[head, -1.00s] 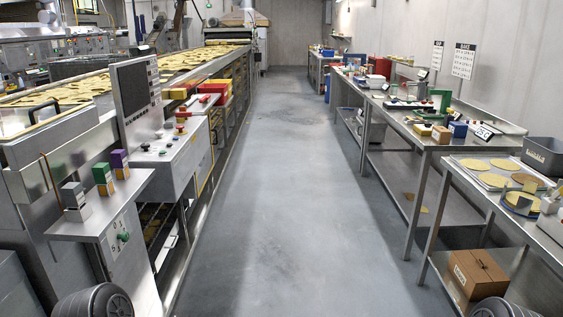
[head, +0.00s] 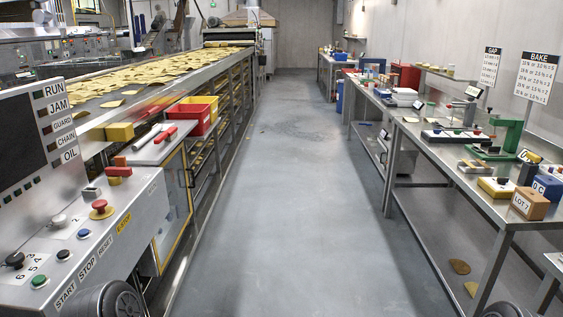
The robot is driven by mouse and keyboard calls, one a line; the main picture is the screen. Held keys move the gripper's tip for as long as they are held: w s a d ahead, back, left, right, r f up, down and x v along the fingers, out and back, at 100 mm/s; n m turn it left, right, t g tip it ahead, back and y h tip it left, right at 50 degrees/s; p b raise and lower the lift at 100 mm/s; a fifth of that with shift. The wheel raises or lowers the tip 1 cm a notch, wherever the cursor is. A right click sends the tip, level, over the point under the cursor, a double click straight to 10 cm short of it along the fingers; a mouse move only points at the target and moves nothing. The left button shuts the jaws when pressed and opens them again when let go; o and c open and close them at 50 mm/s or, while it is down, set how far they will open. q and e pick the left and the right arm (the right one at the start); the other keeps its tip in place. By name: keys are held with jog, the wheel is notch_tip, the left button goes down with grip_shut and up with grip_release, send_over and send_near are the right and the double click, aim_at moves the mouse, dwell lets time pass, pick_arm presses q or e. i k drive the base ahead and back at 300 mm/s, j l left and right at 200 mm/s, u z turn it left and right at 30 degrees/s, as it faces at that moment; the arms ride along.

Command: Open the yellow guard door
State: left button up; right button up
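The yellow guard door (head: 176,203) is in the left middle of the head view, low on the side of the conveyor machine, just beyond the control console. It is a pale, see-through panel in a yellow frame, seen at a steep angle. It looks shut, and its near part is partly hidden by the console. A dark upright bar that may be its handle shows near its far edge. Neither of my grippers is in view.
The control console (head: 75,235) with labelled buttons stands close at left. Above the door, a shelf (head: 160,150) holds tools beside a red-and-yellow bin (head: 193,115). Steel benches with loose items line the right. The grey aisle floor (head: 285,200) between is clear.

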aim_at(181, 146)
jog(key=i, duration=2.55)
jog(key=i+u, duration=0.2)
jog(key=i, duration=0.3)
jog(key=i+l+u, duration=0.25)
jog(key=i, duration=0.3)
jog(key=i+l+u, duration=0.2)
jog(key=i, duration=0.3)
